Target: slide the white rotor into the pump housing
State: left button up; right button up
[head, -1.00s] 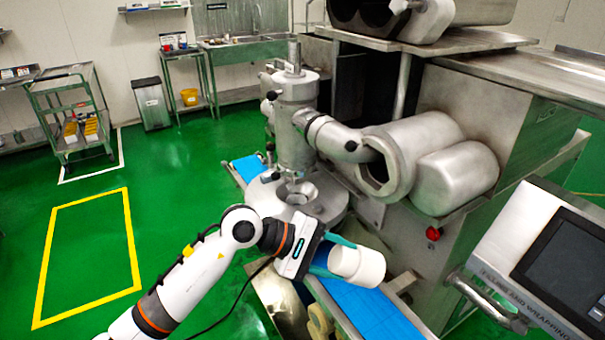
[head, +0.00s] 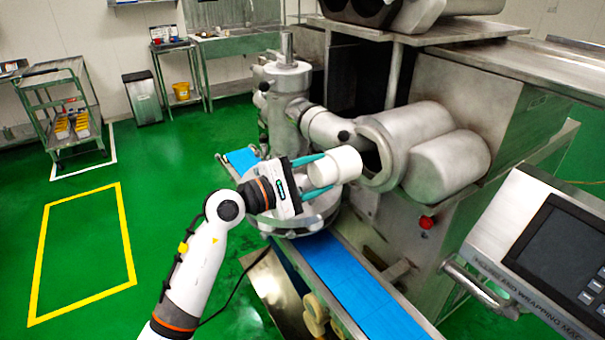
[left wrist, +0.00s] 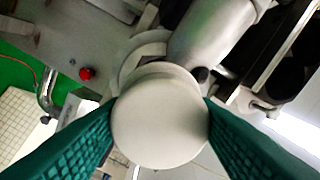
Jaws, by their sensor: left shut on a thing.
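The white rotor (head: 336,168) is a short, smooth white cylinder. My left gripper (head: 325,172) is shut on it, with teal fingers on its two sides. In the left wrist view the rotor (left wrist: 160,116) fills the middle between the textured fingers and hides part of what lies behind. The pump housing (head: 388,150) is a grey metal cylinder with a dark round opening on its left. The rotor is in front of and just left of that opening, apart from it as far as I can tell. My right gripper is not in view.
A blue conveyor belt (head: 352,285) runs below the gripper. A second metal cylinder (head: 450,168) sits right of the housing. A red button (head: 427,222) and a control panel (head: 560,255) are at the right.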

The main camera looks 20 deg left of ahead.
aim_at(332, 168)
pick_arm(q)
jog(key=shift+s+r, duration=0.25)
dwell(0.3)
jog(key=shift+a+b, duration=0.1)
jog(key=shift+b, duration=0.2)
dwell(0.3)
jog(key=shift+f+b, duration=0.1)
jog(key=shift+b, duration=0.2)
jog(key=shift+x, duration=2.2)
